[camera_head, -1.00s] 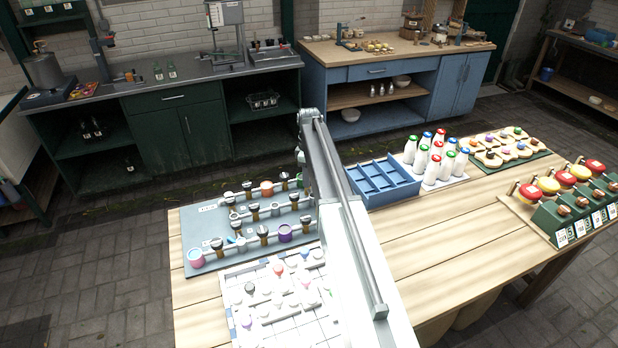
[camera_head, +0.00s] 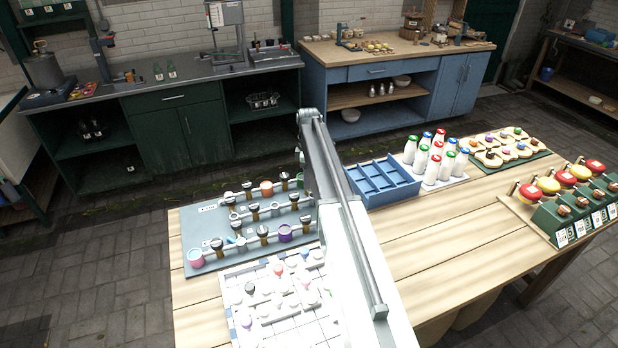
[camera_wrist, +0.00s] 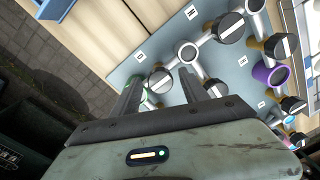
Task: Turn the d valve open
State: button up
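The valve board (camera_head: 203,230) is a grey-blue plate with rows of pipes and black knobs, at the left of the table in the head view. In the wrist view, a "D" label (camera_wrist: 139,56) sits on the board above a black knob with a white bar, the d valve (camera_wrist: 159,79). My gripper (camera_wrist: 160,77) is open, its two dark fingers on either side of this knob. I cannot tell whether they touch it. Part of a green ring shows by the left finger. In the head view my arm hides the gripper and this end of the board.
Another knob (camera_wrist: 230,27) beside a "W" label and a purple cup (camera_wrist: 268,74) are close by on the board. A white tray of small pieces (camera_head: 330,325) lies in front. A blue crate (camera_head: 393,199) stands right of my arm, with white bottles (camera_head: 433,165) beyond.

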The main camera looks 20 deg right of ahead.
jog(key=shift+r, duration=0.1)
notch_tip(320, 180, up, 8)
jog(key=p, duration=0.8)
jog(key=shift+w+d, duration=0.1)
jog(key=shift+w, duration=0.05)
jog(key=shift+f, duration=0.2)
